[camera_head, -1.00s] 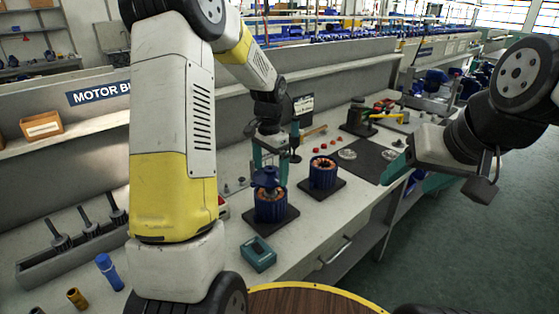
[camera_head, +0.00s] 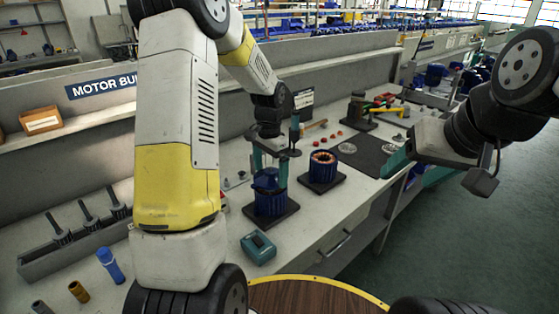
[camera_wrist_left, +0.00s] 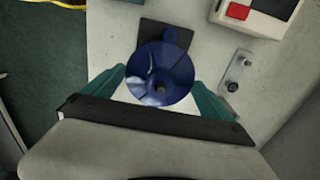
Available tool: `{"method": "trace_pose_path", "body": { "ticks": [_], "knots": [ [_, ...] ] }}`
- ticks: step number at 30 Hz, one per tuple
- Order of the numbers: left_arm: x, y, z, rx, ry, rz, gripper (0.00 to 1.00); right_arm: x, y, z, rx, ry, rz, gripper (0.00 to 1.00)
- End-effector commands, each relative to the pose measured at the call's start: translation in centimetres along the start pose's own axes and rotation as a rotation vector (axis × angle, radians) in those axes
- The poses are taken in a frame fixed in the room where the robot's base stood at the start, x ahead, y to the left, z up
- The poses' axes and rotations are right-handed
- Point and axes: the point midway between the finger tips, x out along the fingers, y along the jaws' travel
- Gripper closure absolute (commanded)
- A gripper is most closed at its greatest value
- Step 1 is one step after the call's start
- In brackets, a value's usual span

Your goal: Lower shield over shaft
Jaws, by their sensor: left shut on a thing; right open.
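The blue shield (camera_wrist_left: 165,75) is between the teal fingers of my left gripper (camera_wrist_left: 163,88), which is shut on it. In the head view the shield (camera_head: 266,178) sits at the top of the nearer blue motor housing (camera_head: 270,204), which stands on a dark base plate. The housing's copper windings and the shaft are hidden under the shield. Whether the shield is fully seated I cannot tell. My left gripper (camera_head: 270,165) reaches down on it from above. My right gripper (camera_head: 397,163) is open and empty at the right, over the bench's front edge.
A second blue motor housing (camera_head: 323,166) with copper windings showing stands just behind. A teal box (camera_head: 258,247) lies in front. A grey tray of shafts (camera_head: 75,246) is at the left. A dark mat (camera_head: 372,160) lies further back.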

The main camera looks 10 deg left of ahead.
Motion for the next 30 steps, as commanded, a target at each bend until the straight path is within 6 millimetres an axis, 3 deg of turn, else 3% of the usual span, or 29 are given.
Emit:
{"method": "trace_pose_path", "body": {
  "ticks": [18,19,30],
  "knots": [
    [1.5,0.0,0.0,0.000,0.001,-0.001,0.42,0.0,0.0,0.0,0.000,0.000,0.000,0.37],
    [1.5,0.0,0.0,0.000,0.001,-0.001,0.01,0.0,0.0,0.0,0.000,0.000,0.000,0.37],
    [1.5,0.0,0.0,0.000,0.000,0.000,0.00,0.0,0.0,0.0,0.000,0.000,0.000,0.37]
  ]
}}
